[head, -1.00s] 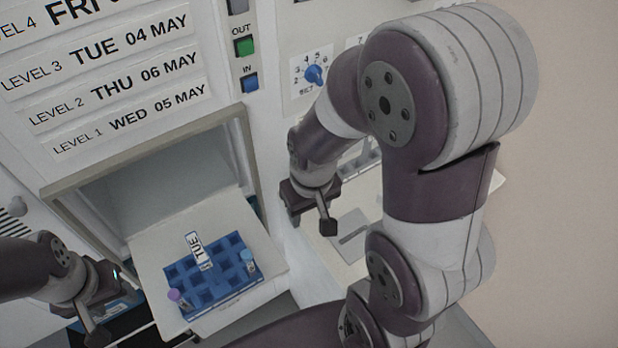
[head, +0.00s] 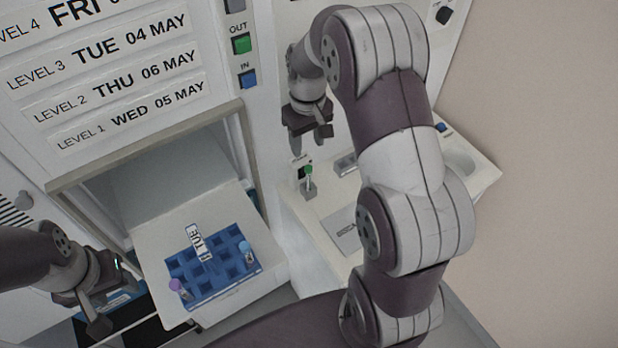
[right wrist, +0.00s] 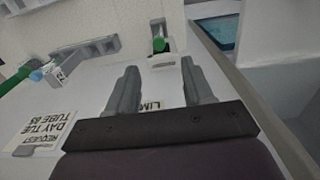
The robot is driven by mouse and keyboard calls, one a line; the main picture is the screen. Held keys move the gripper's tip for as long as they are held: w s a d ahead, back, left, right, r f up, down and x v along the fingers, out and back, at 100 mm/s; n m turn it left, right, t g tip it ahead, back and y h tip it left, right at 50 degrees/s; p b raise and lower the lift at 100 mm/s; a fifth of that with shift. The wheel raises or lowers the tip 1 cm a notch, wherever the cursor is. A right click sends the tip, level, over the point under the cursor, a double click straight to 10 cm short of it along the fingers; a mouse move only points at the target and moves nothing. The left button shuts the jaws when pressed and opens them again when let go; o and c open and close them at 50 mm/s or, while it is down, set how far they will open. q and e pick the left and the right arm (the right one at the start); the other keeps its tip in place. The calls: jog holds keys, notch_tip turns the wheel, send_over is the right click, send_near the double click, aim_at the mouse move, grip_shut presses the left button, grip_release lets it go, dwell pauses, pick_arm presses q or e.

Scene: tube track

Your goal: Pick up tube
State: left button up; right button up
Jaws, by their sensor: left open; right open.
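The blue rack (head: 214,275) sits on the pulled-out white tray and carries a TUE tag. A purple-capped tube (head: 181,290) stands at its left corner and a blue-capped tube (head: 247,254) at its right. My right gripper (head: 312,142) is open and empty, raised above the white side counter. A small green-topped piece (head: 308,174) in a grey holder is just below it. In the right wrist view, the open fingers (right wrist: 156,88) have a green piece (right wrist: 158,44) beyond them. My left gripper (head: 108,308) is open and empty, left of the tray.
The white cabinet has level labels and a green OUT button (head: 241,44) above a blue IN button (head: 248,79). The white side counter (head: 325,210) has a round recess at right. The right wrist view shows a REQUEST DAY TUE card (right wrist: 48,130) and a light-blue-ended piece (right wrist: 38,75).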

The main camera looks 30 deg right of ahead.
aim_at(309, 167)
notch_tip(309, 167, down, 11)
jog(key=p, duration=0.3)
jog(key=shift+s+f+p, duration=0.15)
jog(key=shift+p, duration=0.2)
jog(key=shift+f, duration=0.15)
grip_shut()
notch_tip(309, 167, up, 4)
jog(key=shift+d+r+b, duration=0.1)
jog(key=shift+d+b, duration=0.05)
jog(key=shift+b, duration=1)
jog(key=s+d+r+b, duration=0.3)
jog(key=s+d+r, duration=0.2)
jog(key=d, duration=0.5)
jog(key=shift+r, duration=1)
jog(key=shift+s+d, duration=0.1)
jog(key=shift+d, duration=0.05)
